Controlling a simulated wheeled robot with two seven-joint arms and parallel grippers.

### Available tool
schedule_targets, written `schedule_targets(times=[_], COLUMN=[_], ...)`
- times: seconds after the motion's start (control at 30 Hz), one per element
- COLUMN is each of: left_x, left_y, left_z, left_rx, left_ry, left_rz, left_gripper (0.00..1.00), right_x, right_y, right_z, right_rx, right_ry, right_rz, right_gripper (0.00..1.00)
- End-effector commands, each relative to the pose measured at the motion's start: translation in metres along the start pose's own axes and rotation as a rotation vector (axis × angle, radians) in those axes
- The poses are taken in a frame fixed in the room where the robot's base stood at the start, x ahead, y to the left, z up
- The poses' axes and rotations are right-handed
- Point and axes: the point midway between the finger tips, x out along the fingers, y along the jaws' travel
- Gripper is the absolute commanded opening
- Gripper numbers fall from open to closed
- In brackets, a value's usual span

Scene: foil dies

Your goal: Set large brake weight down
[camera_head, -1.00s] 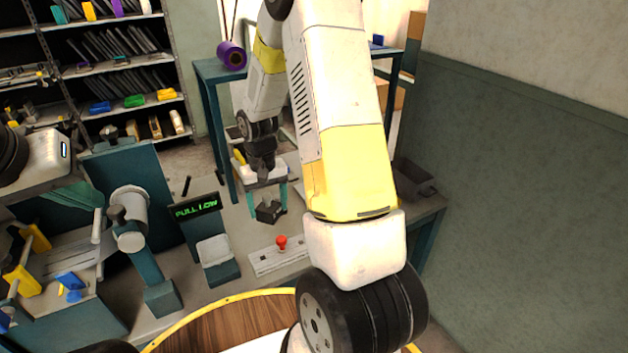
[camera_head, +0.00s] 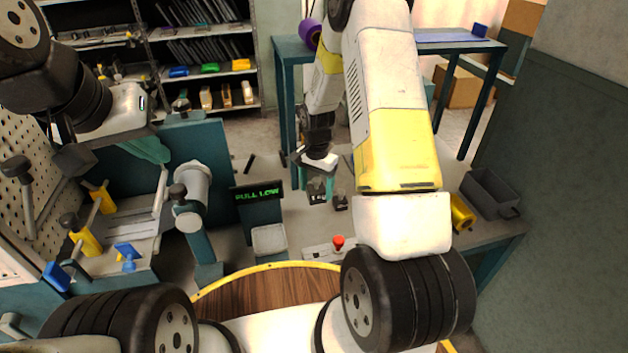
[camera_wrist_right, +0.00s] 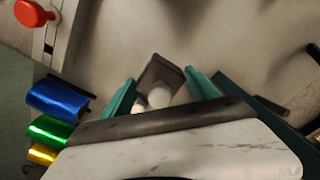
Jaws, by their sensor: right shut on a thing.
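My right gripper (camera_head: 320,188) is shut on a small dark block, the brake weight (camera_head: 317,193), low over the grey bench. A second dark block (camera_head: 341,201) is close beside it on the right. In the right wrist view the dark block (camera_wrist_right: 160,76) shows between the teal fingers of the right gripper (camera_wrist_right: 163,90), with pale round shapes at its near side. I cannot tell whether the held weight touches the bench. My left gripper (camera_head: 147,148) hangs at the left by a teal panel, its fingers too foreshortened to read.
A red knob (camera_head: 338,242) on a pale strip and a sign reading "PULL LOW" (camera_head: 259,194) stand near the weights. A gold roll (camera_head: 462,212) and a grey bin (camera_head: 490,192) are at the right. Blue (camera_wrist_right: 57,99) and green (camera_wrist_right: 48,131) rolls show in the wrist view.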

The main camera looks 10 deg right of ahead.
Motion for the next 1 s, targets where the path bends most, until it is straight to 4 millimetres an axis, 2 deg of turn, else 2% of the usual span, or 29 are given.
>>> schedule_targets(times=[0.1,0.33,0.53,0.93,0.97,1.0], left_x=[0.000,0.000,0.000,0.000,0.000,0.000], left_y=[0.000,0.000,0.000,0.000,0.000,0.000], left_z=[0.000,0.000,0.000,0.000,0.000,0.000], left_rx=[0.000,0.000,0.000,0.000,0.000,0.000], left_ry=[0.000,0.000,0.000,0.000,0.000,0.000], left_rz=[0.000,0.000,0.000,0.000,0.000,0.000], left_gripper=[0.00,0.00,0.00,0.00,0.00,0.00], right_x=[0.013,0.027,0.052,0.057,0.058,0.058], right_y=[-0.001,-0.001,-0.001,-0.001,-0.001,-0.001], right_z=[-0.001,-0.001,-0.001,-0.001,0.000,0.000], right_rx=[0.000,-0.001,-0.002,-0.002,-0.002,-0.001], right_ry=[0.001,0.001,0.001,0.003,0.001,0.001], right_rz=[-0.002,-0.002,-0.002,-0.003,-0.001,-0.002], right_gripper=[0.00,0.00,0.00,0.00,0.71,0.79])
